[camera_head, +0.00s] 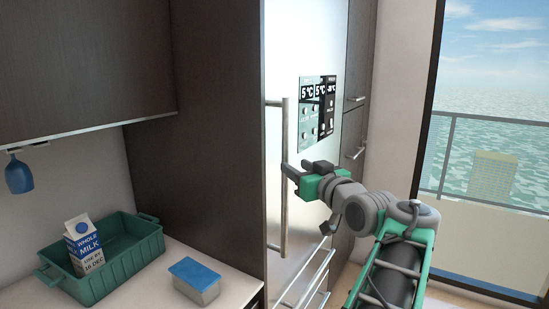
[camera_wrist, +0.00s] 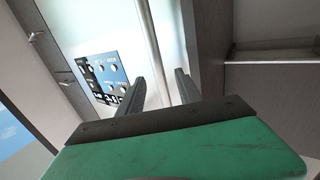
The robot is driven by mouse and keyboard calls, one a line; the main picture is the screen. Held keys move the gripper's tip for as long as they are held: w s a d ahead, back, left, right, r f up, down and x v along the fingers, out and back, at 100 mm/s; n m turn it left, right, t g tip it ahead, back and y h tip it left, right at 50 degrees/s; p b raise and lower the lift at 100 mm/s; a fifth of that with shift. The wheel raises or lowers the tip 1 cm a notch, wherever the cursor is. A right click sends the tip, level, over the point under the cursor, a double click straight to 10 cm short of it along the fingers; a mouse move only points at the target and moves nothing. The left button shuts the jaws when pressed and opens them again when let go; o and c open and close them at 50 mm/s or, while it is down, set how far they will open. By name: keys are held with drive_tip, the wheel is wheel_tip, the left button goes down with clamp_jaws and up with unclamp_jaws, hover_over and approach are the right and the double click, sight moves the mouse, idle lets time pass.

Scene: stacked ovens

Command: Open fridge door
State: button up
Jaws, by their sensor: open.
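The fridge door (camera_head: 310,60) is a pale, shiny panel and looks shut. Its long vertical metal handle (camera_head: 284,190) runs along the left edge. My gripper (camera_head: 287,174) is at the handle, about mid-height, with its fingers pointing toward it. In the wrist view, my gripper (camera_wrist: 160,88) has its two dark fingers apart, and the handle bar (camera_wrist: 153,45) passes between them in the picture. I cannot tell whether a finger touches the bar. The fridge door (camera_wrist: 85,25) also shows behind the fingers.
A control panel (camera_head: 317,108) is on the door, with drawer handles (camera_head: 312,272) below. At left, a green crate (camera_head: 125,262) with a milk carton (camera_head: 84,246) and a blue-lidded box (camera_head: 194,279) stand on the counter. A blue glass (camera_head: 18,175) hangs above. A window is at right.

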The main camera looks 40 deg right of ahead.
sight(288, 159)
drive_tip(key=shift+w+d+r, duration=0.1)
drive_tip(key=shift+w+r, duration=0.15)
drive_tip(key=shift+w, duration=0.05)
drive_tip(key=p+x, duration=0.2)
drive_tip(key=x, duration=0.4)
drive_tip(key=shift+w+d+f, duration=0.1)
drive_tip(key=shift+w+d, duration=0.1)
drive_tip(key=shift+w, duration=0.15)
clamp_jaws()
idle(0.8)
